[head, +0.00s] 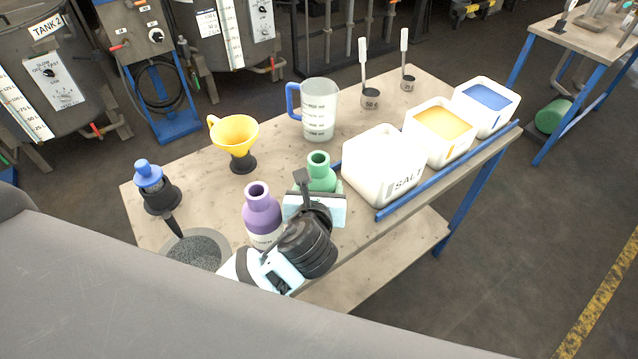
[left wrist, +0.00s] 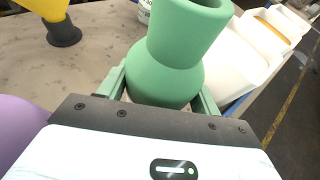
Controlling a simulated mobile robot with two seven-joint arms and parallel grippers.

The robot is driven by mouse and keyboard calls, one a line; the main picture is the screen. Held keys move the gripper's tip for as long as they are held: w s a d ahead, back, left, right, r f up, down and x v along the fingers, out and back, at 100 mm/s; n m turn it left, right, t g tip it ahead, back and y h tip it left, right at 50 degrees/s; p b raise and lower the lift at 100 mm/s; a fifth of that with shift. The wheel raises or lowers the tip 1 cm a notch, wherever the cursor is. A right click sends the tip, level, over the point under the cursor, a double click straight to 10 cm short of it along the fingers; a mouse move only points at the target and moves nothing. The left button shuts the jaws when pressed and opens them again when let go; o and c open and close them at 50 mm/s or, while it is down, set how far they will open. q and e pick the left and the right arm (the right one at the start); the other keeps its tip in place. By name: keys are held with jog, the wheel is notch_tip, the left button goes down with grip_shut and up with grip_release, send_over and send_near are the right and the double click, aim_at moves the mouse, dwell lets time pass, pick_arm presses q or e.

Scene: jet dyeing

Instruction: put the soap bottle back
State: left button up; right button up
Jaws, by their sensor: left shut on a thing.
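A green bottle (head: 320,170) with an open neck stands upright near the front edge of the table (head: 285,180). Its lower part is hidden behind my left gripper (head: 318,197) in the head view. In the left wrist view the green bottle (left wrist: 175,55) sits between the two fingers, and my left gripper (left wrist: 160,88) is shut on its body. I cannot tell whether its base touches the table. A purple bottle (head: 261,210) with a white label stands just left of the gripper; it also shows at the left of the left wrist view (left wrist: 18,130). My right gripper is out of view.
White bins, one marked SALT (head: 380,165), line the right side behind a blue rail (head: 450,170). A jug (head: 319,108), yellow funnel (head: 235,132), blue-capped item (head: 150,178), grey bowl (head: 198,250) and scoops (head: 370,97) stand around. The table's middle is clear.

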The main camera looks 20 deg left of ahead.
pick_arm(q)
jog(key=o, duration=1.4)
jog(key=shift+w+f, duration=0.15)
jog(key=v, duration=1.2)
jog(key=shift+r, duration=0.25)
